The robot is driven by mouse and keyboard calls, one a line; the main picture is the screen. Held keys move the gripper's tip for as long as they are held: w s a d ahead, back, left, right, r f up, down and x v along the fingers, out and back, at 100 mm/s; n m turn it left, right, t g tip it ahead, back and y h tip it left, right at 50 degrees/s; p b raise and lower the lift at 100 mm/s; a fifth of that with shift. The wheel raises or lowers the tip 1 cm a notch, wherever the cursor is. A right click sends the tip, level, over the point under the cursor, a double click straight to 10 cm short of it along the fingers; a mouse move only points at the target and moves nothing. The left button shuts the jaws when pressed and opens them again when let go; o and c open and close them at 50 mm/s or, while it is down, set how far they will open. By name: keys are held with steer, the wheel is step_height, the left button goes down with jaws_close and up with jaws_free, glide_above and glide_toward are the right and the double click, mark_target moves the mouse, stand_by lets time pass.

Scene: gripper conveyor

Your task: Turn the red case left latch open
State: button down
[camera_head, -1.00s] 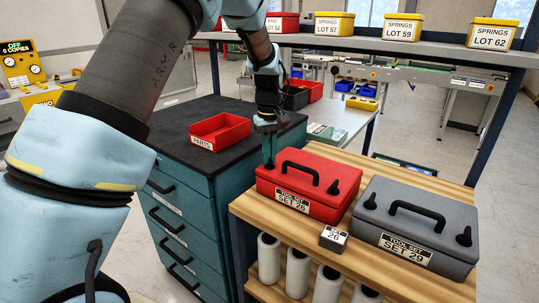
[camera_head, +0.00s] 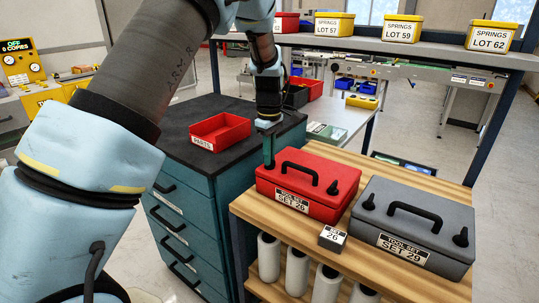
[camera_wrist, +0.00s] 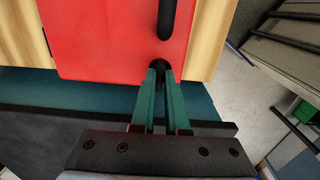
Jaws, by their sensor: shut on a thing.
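The red case (camera_head: 318,190), labelled TOOL SET SET 26, lies on the wooden bench top with its black handle (camera_head: 300,167) on the lid. Its right latch (camera_head: 333,187) is a small black knob. My gripper (camera_head: 268,163) is at the case's left end, its green fingers pointing down. In the wrist view the fingers (camera_wrist: 160,72) are shut on the black left latch (camera_wrist: 159,63) at the edge of the red lid. The fingers mostly hide the latch, so its turn angle is hard to tell.
A grey case (camera_head: 415,228) labelled SET 29 stands right of the red one. A small block (camera_head: 332,238) marked 26 sits in front. A red parts bin (camera_head: 219,132) is on the dark cabinet (camera_head: 185,150) at left. A shelf with yellow boxes (camera_head: 401,27) stands behind.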

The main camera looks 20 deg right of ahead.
stand_by(0.4)
steer(key=c, duration=0.9)
jaws_free()
steer(key=shift+r, duration=0.1)
step_height(320, 180, up, 11)
steer(key=b, duration=0.3)
steer(key=shift+f, duration=0.2)
